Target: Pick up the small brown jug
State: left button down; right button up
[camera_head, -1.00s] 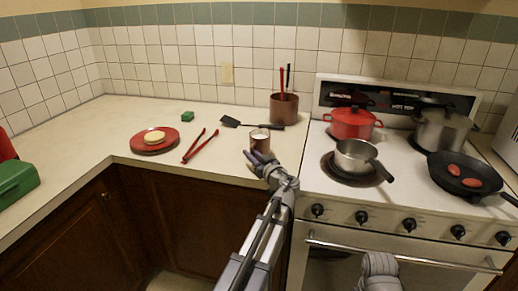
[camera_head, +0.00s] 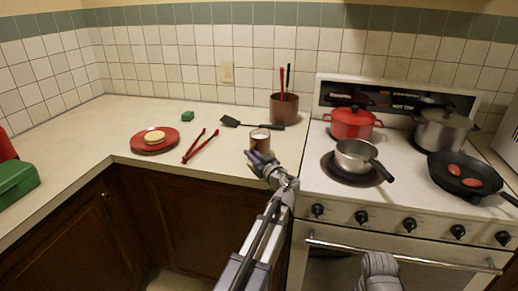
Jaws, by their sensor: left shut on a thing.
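The small brown jug (camera_head: 260,141) stands upright near the front edge of the counter, just left of the stove. Its inside looks pale at the top. My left gripper (camera_head: 262,159) is at the jug's lower front side and is shut on it. The fingers hide the jug's lower part, so I cannot tell whether its base touches the counter. My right gripper (camera_head: 380,268) shows only partly at the bottom edge, in front of the oven door; its fingers cannot be made out.
Behind the jug are a larger brown pot (camera_head: 284,108) with utensils and a black spatula (camera_head: 245,123). The stove (camera_head: 315,178) is close on the right, with a saucepan (camera_head: 353,157).

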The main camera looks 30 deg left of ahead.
pick_arm(q)
jog(key=shift+r, duration=0.1)
dwell(0.8)
notch_tip(320, 180, up, 10)
jog(key=p, duration=1)
